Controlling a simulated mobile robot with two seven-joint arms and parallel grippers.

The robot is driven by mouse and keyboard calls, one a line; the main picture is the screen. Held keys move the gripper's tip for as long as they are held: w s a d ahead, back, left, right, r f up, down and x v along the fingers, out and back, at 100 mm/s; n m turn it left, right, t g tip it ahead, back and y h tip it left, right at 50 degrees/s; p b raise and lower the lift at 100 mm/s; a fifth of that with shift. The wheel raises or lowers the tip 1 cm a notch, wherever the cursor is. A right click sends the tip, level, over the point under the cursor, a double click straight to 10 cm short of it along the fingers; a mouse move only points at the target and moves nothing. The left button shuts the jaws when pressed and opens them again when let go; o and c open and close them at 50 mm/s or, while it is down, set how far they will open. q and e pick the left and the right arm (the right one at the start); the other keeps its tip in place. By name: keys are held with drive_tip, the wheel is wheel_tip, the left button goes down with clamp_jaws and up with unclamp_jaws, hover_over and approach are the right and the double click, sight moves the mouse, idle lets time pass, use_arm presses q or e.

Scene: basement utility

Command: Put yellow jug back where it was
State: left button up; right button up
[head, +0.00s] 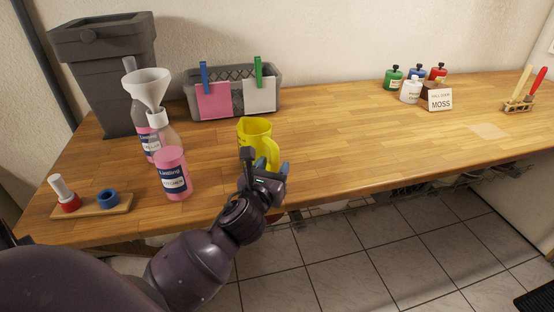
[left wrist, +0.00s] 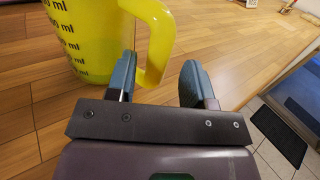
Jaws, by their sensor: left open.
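The yellow jug (head: 252,132) stands upright on the wooden bench, near its front edge and left of the middle. Its handle (head: 273,153) points toward my left gripper. My left gripper (head: 266,166) is open at the handle, close to the bench's front edge. In the left wrist view the jug (left wrist: 88,38) fills the upper left, with black ml marks on its side. The lower end of its handle (left wrist: 152,75) lies between the two blue fingertips of the gripper (left wrist: 157,78). I cannot tell whether either finger touches it. My right gripper is not in view.
Left of the jug stand a pink-filled bottle (head: 173,175) and a bottle with a white funnel (head: 148,87). A grey basket (head: 231,73) with clipped cards is behind it. Small coloured jars (head: 393,80) and a MOSS sign (head: 440,100) stand farther right.

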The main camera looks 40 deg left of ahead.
use_arm(q)
drive_tip(key=v, duration=0.8)
drive_tip(key=shift+s, duration=0.15)
